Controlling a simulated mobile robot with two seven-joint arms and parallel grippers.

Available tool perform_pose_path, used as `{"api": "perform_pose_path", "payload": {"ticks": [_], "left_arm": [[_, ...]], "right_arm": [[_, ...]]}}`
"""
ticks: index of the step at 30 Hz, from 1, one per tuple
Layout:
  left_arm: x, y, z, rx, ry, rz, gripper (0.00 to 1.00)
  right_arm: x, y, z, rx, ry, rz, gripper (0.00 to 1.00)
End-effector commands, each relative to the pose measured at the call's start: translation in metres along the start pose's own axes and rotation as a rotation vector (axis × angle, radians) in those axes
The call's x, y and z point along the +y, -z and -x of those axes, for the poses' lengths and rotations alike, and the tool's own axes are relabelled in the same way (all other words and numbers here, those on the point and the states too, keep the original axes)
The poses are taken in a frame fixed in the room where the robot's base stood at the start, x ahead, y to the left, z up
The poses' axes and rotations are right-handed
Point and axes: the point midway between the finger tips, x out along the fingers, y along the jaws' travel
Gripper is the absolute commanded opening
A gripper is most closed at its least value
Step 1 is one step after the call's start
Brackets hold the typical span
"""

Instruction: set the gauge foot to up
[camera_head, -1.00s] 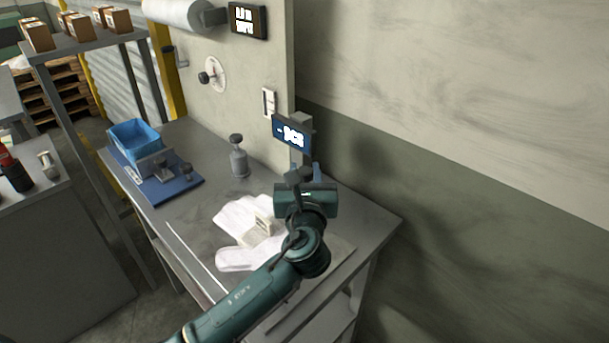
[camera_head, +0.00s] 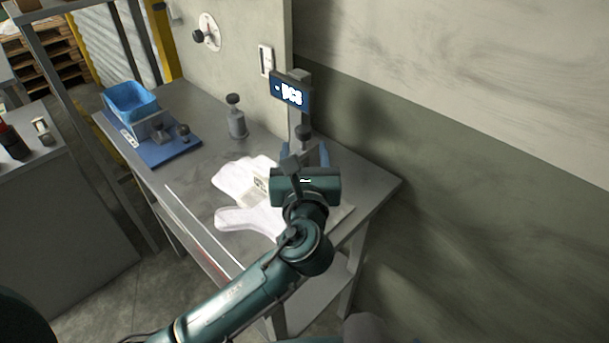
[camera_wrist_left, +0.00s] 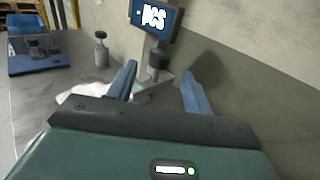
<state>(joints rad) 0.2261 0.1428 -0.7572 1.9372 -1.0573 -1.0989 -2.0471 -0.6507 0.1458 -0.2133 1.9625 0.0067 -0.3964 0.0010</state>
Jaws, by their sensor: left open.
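The gauge stands at the right end of the metal table, with a blue display (camera_head: 290,92) on a grey post against the wall. In the left wrist view its display (camera_wrist_left: 153,17) is at the top, and a dark round part (camera_wrist_left: 158,61), apparently the gauge foot, sits below it over a pale base (camera_wrist_left: 150,88). Whether the foot is up or down is not clear. My left gripper (camera_head: 319,152) is just in front of the gauge. In the wrist view its blue fingers (camera_wrist_left: 158,79) are spread, with the dark part seen between them and nothing gripped. My right gripper is out of view.
A white film glove (camera_head: 240,217) lies on the table (camera_head: 185,205), partly behind my arm. A grey weight-like bottle (camera_head: 236,118) stands behind it. A blue bin (camera_head: 131,102) and blue fixture plate (camera_head: 170,153) are at left. The wall bounds the right side.

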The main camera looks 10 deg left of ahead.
Motion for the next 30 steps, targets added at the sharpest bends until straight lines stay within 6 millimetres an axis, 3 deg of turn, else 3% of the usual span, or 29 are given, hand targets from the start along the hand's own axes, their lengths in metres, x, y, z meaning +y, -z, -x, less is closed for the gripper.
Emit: {"api": "perform_pose_path", "payload": {"ticks": [3,10,30], "left_arm": [[0.0,0.002,0.027,0.002,0.001,0.002,0.51],[0.0,0.001,0.058,0.001,0.0,0.0,0.51],[0.0,-0.001,0.064,-0.001,-0.001,0.0,0.51]], "right_arm": [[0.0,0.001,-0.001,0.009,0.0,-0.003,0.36],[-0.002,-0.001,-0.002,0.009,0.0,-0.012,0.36],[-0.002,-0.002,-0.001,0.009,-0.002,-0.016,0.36]]}}
